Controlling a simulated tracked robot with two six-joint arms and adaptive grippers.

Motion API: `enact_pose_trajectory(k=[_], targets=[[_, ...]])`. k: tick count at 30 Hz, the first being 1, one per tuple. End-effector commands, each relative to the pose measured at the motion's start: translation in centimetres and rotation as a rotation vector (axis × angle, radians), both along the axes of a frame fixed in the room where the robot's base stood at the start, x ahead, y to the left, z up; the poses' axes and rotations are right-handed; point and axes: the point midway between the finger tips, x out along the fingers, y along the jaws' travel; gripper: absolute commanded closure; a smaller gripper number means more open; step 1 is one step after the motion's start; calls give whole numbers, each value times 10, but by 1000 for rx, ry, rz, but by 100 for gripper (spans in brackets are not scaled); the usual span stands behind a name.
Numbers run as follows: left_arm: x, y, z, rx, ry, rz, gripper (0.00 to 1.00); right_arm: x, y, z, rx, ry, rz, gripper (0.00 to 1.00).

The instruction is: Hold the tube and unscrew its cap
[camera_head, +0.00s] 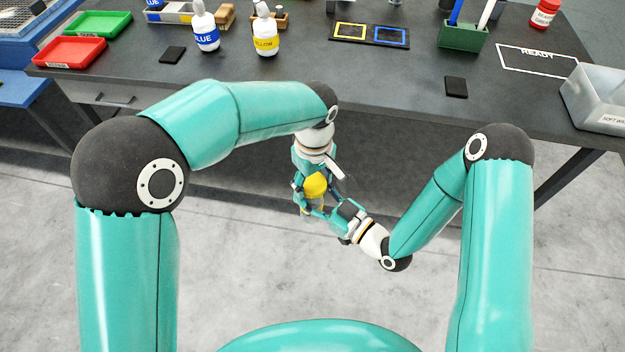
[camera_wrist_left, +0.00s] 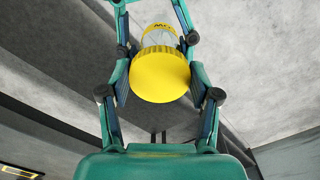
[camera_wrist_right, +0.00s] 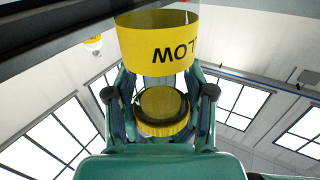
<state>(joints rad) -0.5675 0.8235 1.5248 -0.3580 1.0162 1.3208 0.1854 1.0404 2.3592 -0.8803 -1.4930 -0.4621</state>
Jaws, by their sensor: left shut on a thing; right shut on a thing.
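The tube (camera_wrist_left: 161,38) is clear with a yellow label and ends in a round yellow cap (camera_wrist_left: 160,76). In the head view the cap (camera_head: 316,185) lies between the fingers of my left gripper (camera_head: 315,188), which comes down from above and is shut on it. My right gripper (camera_head: 318,211) comes in from the right, lower down, and is shut on the tube, partly hidden by fingers. The right wrist view shows the tube's label (camera_wrist_right: 160,47) with upside-down lettering and the cap's ribbed rim (camera_wrist_right: 162,129). I cannot tell how far the cap is turned.
Both grippers are in front of the dark workbench (camera_head: 400,65). On it stand a blue-labelled bottle (camera_head: 205,32), a yellow-labelled bottle (camera_head: 265,38), a green pen holder (camera_head: 463,37) and a clear bin (camera_head: 597,95). Red (camera_head: 70,52) and green (camera_head: 100,25) trays lie left.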

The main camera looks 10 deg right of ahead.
Motion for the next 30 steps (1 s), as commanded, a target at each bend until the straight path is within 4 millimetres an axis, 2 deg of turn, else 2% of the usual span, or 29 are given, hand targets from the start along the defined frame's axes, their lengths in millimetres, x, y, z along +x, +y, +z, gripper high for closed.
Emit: enact_pose_trajectory(k=[3,7,30], targets=[[-2,-1,-2,7,6,258,80,2,-1,2,-1,-9,-5,100],[-2,-4,-2,6,8,517,80,2,-1,2,-2,-11,-5,100],[-2,-2,1,5,5,516,80,3,-2,0,-3,-4,-8,100]])
